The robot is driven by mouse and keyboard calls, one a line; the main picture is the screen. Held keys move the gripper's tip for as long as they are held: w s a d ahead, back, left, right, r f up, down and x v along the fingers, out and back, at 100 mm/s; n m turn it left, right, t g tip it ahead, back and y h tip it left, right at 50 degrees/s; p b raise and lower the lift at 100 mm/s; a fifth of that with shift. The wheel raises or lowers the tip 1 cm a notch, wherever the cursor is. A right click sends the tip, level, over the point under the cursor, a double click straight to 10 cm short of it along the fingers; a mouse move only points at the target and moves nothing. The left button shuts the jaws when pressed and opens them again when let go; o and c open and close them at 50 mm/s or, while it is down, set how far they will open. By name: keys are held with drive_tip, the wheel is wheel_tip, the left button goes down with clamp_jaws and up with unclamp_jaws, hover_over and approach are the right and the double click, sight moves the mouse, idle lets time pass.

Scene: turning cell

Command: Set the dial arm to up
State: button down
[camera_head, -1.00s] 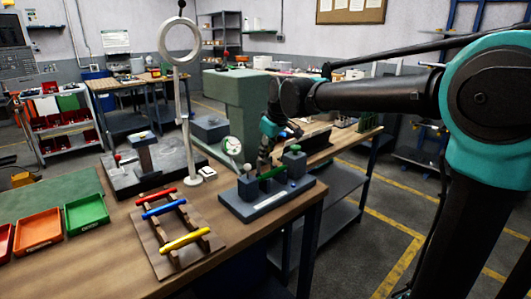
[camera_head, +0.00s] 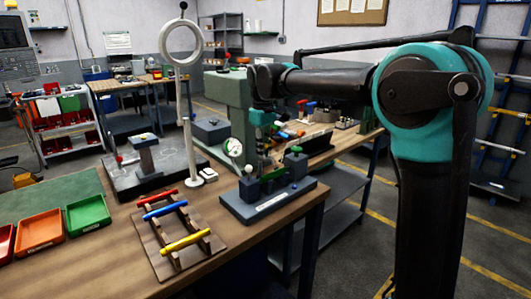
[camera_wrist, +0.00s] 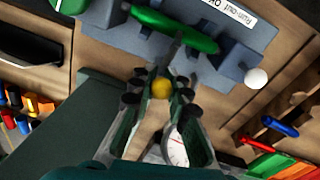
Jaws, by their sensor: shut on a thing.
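The run-out fixture has a blue-grey base (camera_head: 235,206) on the near bench. Its round dial gauge (camera_head: 235,147) has a white face and stands just left of my gripper (camera_head: 263,152). In the wrist view the dial face (camera_wrist: 177,148) shows below the fingers. A yellow ball knob (camera_wrist: 161,88) lies between the fingertips of my gripper (camera_wrist: 160,92), which is shut on it. A thin dark rod runs above the knob toward a green cylinder (camera_wrist: 175,28) on the fixture's supports. The dial arm is mostly hidden by my gripper, so its exact angle is unclear.
A green knob (camera_head: 296,149) tops the block right of my gripper. Left of the fixture are a tall white ring stand (camera_head: 187,120) and a wooden rack with a red bar, a blue bar and a yellow bar (camera_head: 186,242). Green and orange trays lie farther left.

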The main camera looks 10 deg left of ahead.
drive_tip(key=shift+w+a+r+g+h, duration=0.1)
drive_tip(key=shift+w+a+g+h, duration=0.15)
drive_tip(key=shift+g+h, duration=0.3)
drive_tip(key=shift+w+a+g+h, duration=0.1)
drive_tip(key=shift+a+g+h, duration=0.2)
drive_tip(key=shift+h, duration=0.35)
drive_tip(key=shift+d, duration=0.1)
drive_tip(key=c, duration=1.5)
unclamp_jaws()
drive_tip(key=shift+o, duration=0.2)
drive_tip(key=v, duration=1.2)
drive_tip(key=shift+w, duration=0.1)
